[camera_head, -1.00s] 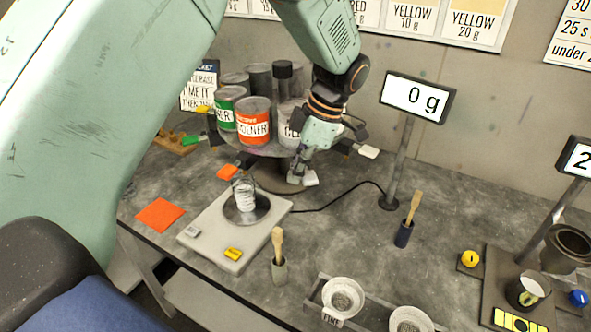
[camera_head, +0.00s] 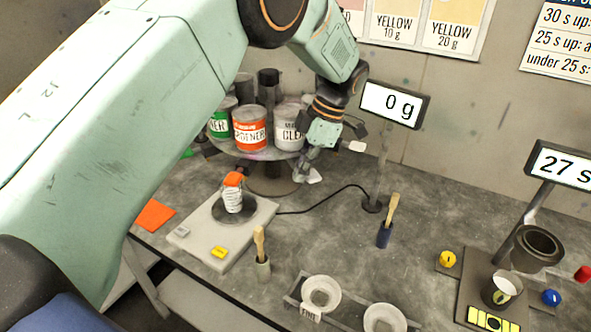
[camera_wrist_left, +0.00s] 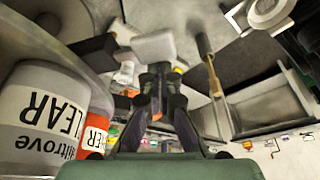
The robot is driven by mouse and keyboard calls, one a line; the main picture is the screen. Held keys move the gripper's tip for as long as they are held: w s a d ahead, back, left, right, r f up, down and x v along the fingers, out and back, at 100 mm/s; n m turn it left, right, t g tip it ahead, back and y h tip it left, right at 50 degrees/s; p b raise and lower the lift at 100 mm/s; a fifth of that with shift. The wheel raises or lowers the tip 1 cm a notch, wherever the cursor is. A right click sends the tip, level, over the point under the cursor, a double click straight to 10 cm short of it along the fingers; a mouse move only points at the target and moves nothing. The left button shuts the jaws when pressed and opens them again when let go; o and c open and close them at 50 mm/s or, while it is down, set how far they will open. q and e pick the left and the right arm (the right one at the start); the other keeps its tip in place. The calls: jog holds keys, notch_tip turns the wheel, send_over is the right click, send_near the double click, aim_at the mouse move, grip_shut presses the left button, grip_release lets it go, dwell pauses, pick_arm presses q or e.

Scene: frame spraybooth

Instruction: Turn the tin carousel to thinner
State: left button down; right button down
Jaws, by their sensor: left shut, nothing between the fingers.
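The tin carousel (camera_head: 237,152) is a round dark tray on a pedestal at the back of the bench. Its front tins are a green-labelled tin (camera_head: 219,122) showing only "NER", an orange hardener tin (camera_head: 250,130) and a white CLEAR tin (camera_head: 290,130). Coloured tabs stick out around it: green (camera_head: 186,153), orange (camera_head: 233,179) and pale (camera_head: 357,146). My left gripper (camera_head: 303,172) is shut and empty at the carousel's right front, close to another pale tab (camera_head: 314,177). The wrist view shows a pale tab (camera_wrist_left: 153,45) by the fingertips; contact is unclear. My right gripper is out of view.
A scale (camera_head: 205,255) with a cup (camera_head: 232,202) stands before the carousel; its display (camera_head: 394,104) reads 0 g. Brush holders (camera_head: 384,235), strainer funnels (camera_head: 321,293) and a timer (camera_head: 563,165) are to the right. Bare bench lies right of the gripper.

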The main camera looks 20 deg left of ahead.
aim_at(316, 172)
pick_arm(q)
jog(key=shift+w+d+f, duration=0.1)
jog(key=shift+w+d, duration=0.65)
jog(key=shift+w, duration=0.1)
jog(key=shift+w+d, duration=0.2)
jog(key=shift+w, duration=0.15)
jog(key=shift+w+d, duration=0.2)
jog(key=shift+w, duration=0.05)
jog(key=shift+w+d, duration=0.3)
jog(key=shift+d, duration=0.1)
jog(key=shift+s+a, duration=0.1)
jog(key=shift+a, duration=0.05)
jog(key=shift+s+p, duration=0.1)
jog(key=shift+p, duration=0.25)
